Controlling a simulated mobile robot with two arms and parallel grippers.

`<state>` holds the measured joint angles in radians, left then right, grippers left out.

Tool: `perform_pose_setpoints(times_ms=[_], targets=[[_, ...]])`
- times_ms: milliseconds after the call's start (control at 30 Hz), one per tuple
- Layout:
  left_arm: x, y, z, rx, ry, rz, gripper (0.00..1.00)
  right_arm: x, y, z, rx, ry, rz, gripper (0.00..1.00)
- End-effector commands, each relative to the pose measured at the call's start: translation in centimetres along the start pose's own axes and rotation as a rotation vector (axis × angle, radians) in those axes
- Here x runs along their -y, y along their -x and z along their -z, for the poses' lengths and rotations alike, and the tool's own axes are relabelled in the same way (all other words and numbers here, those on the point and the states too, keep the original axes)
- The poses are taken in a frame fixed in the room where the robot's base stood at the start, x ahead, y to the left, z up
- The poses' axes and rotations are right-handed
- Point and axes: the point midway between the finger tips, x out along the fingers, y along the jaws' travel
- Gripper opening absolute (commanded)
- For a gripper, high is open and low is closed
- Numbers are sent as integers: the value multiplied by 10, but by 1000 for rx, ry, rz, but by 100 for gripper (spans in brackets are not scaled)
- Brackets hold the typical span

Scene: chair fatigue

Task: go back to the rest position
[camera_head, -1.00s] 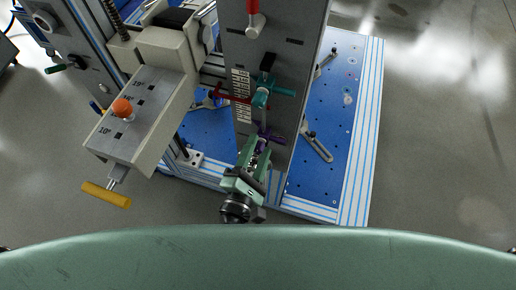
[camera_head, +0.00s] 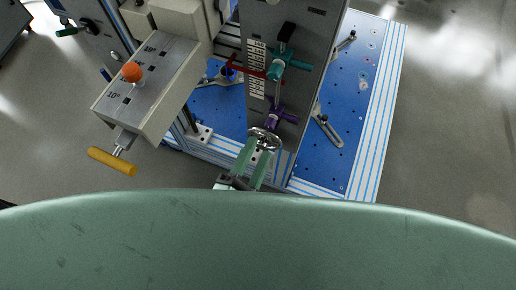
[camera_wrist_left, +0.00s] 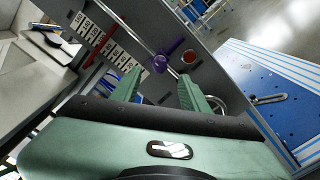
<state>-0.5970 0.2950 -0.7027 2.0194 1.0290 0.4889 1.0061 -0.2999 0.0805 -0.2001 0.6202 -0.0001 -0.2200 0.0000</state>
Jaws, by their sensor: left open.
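My left gripper (camera_head: 258,148) points up the picture in the head view, just above my green body edge. Its two green fingers are apart, with nothing held between them. In the left wrist view the gripper (camera_wrist_left: 160,84) is also open. A purple handle (camera_head: 275,115) on the grey panel (camera_head: 300,50) lies just beyond the fingertips, apart from them. The purple handle (camera_wrist_left: 160,62) shows ahead of the fingers in the wrist view. My right gripper is not in view.
A teal handle (camera_head: 279,68) and a red handle (camera_head: 236,68) sit higher on the panel. A box with an orange knob (camera_head: 132,72) and yellow handle (camera_head: 112,162) juts out at the left. The blue base plate (camera_head: 350,110) lies right. Floor (camera_head: 440,120) beyond is clear.

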Motion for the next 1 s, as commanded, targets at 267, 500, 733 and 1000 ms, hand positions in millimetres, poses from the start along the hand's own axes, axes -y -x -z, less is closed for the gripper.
perform_pose_setpoints(times_ms=[267,500,733,1000], targets=[[0,0,0,0,0,0,45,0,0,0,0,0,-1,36],[30,-4,21,2,-160,59,45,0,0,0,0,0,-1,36],[146,8,126,31,-768,360,45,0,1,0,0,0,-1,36],[261,93,274,177,-1345,873,45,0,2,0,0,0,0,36]])
